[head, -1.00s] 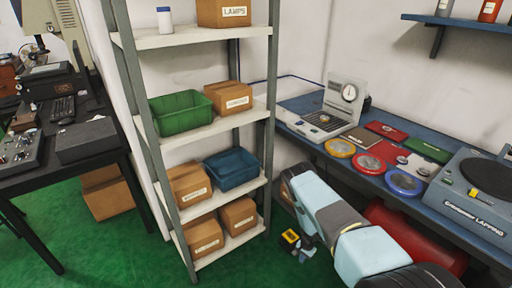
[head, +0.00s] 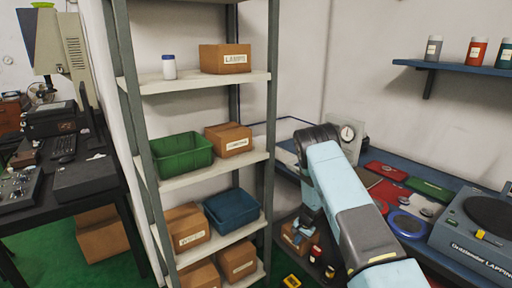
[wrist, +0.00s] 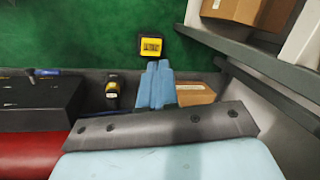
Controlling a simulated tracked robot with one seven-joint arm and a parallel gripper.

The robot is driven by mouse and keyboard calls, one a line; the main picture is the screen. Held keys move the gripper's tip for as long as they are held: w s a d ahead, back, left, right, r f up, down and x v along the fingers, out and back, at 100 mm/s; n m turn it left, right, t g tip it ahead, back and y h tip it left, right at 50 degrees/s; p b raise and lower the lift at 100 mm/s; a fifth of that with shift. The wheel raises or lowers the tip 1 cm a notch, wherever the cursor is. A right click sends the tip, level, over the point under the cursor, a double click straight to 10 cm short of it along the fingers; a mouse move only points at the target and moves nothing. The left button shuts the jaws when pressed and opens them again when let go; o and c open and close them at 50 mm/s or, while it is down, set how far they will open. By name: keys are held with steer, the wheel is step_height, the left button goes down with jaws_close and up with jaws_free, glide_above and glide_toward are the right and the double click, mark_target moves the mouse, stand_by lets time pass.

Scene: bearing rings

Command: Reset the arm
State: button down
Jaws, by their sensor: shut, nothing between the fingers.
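My arm reaches in from the lower right of the head view and bends down at its raised elbow in front of the bench. My gripper (head: 299,224) hangs low between the shelf rack and the bench, small and partly unclear there. In the wrist view my gripper (wrist: 155,82) shows as light blue fingers pressed together, with nothing between them. They point toward the green floor, just short of a black-edged yellow item (wrist: 151,46).
A metal shelf rack (head: 258,158) with boxes and bins stands left of my arm. The blue bench (head: 345,155) lies behind and right, bearing a blue ring (head: 408,226) and a lapping machine (head: 480,225). A cardboard box (wrist: 195,95) sits beside my fingers in the wrist view.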

steer(key=s+a+r+n+t+y, duration=0.1)
steer(key=s+r, duration=0.1)
steer(key=r, duration=1.6)
steer(key=s+r+n, duration=0.2)
steer(key=s+r, duration=0.1)
steer(key=r, duration=1.5)
steer(key=s+r+n+t, duration=0.1)
steer(key=s+r+n, duration=0.1)
steer(key=s+r, duration=1.35)
steer(key=s+d+r+n+t+h, duration=0.1)
steer(key=s+r, duration=0.4)
steer(key=s, duration=0.8)
steer(key=s+d+r+n+t+h, duration=0.1)
steer(key=s+r, duration=0.4)
steer(key=s, duration=0.8)
steer(key=d+h, duration=0.1)
steer(key=d, duration=0.1)
steer(key=shift+s+d+t+h, duration=0.15)
steer(key=shift+d+t+h, duration=0.15)
steer(key=shift+t, duration=0.1)
